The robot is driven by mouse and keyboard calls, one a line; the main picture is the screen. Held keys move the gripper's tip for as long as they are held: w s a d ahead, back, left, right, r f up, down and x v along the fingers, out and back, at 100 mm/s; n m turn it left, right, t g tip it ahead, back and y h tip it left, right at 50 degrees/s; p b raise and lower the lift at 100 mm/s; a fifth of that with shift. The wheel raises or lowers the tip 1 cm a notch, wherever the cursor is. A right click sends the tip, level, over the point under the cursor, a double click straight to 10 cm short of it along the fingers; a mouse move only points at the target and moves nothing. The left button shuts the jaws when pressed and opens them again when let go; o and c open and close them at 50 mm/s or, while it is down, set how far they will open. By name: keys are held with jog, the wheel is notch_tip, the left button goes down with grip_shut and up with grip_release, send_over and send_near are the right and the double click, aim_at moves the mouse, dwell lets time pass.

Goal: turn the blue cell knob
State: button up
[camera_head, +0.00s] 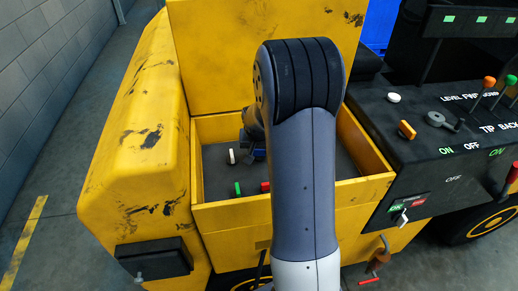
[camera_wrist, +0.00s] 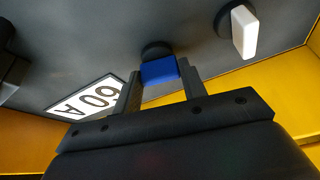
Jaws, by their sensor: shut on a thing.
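The blue cell knob (camera_wrist: 158,71) shows in the wrist view, on a dark round base on the dark panel. My gripper (camera_wrist: 160,82) is shut on the blue knob, with one finger on each side of it.
A white knob (camera_wrist: 243,31) stands to the right of the blue one; a white knob (camera_head: 232,156) also shows in the head view. A "60 A" label (camera_wrist: 92,98) is at left. Green (camera_head: 238,188) and red (camera_head: 265,186) parts sit near the front. Yellow walls (camera_head: 235,213) enclose the panel.

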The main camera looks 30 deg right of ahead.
jog(key=shift+d+n+y+p, duration=0.1)
jog(key=shift+n+y+p, duration=0.4)
jog(key=shift+n, duration=0.8)
jog(key=o, duration=1)
jog(key=shift+r+t, duration=0.1)
jog(key=shift+t, duration=0.2)
jog(key=v, duration=1)
jog(key=shift+s+r, duration=0.2)
jog(key=shift+r, duration=0.1)
jog(key=shift+f, duration=0.1)
